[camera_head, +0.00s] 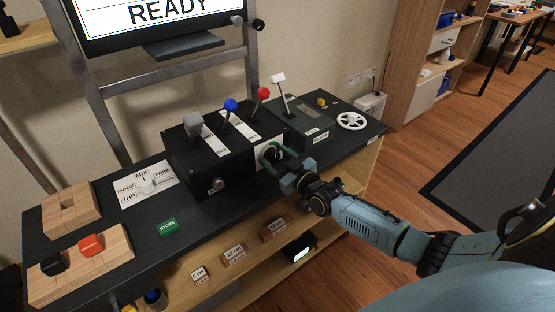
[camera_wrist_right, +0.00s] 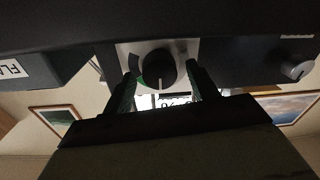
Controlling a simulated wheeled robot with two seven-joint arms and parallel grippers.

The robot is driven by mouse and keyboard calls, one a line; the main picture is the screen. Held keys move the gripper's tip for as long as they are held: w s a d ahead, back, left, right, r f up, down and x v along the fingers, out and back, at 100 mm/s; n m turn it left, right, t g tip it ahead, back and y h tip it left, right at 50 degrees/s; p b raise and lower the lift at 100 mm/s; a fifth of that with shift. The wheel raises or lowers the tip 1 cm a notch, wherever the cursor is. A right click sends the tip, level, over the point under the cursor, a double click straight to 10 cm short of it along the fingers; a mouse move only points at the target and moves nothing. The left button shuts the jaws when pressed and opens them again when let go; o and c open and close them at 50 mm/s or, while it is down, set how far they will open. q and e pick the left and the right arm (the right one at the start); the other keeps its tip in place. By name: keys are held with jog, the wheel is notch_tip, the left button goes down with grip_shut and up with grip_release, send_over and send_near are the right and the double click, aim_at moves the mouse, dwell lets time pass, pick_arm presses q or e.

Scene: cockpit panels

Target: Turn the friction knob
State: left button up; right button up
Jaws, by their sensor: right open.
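The friction knob (camera_wrist_right: 160,69) is black with a white pointer line and sits on a pale plate with a green arc in the right wrist view. In the head view the knob (camera_head: 271,155) is partly hidden on the front face of the black lever box (camera_head: 235,165). My right gripper (camera_head: 278,162) reaches it from the front right. In the wrist view the right gripper (camera_wrist_right: 163,82) has one finger on each side of the knob, with gaps between fingers and knob. It is open. My left gripper is in neither view.
A smaller grey knob (camera_wrist_right: 298,69) is on the same face, to the right in the wrist view. Levers with grey, blue and red (camera_head: 263,93) tops rise from the box. A white handwheel (camera_head: 351,121) is to the right. Labelled blocks (camera_head: 233,255) lie on the shelf below.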

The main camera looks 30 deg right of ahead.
jog(key=c, duration=1)
jog(key=m, duration=0.5)
jog(key=shift+f+b, duration=0.1)
jog(key=shift+b, duration=0.25)
jog(key=shift+m, duration=0.4)
jog(key=o, duration=1)
jog(key=shift+d, duration=0.1)
jog(key=shift+s, duration=0.1)
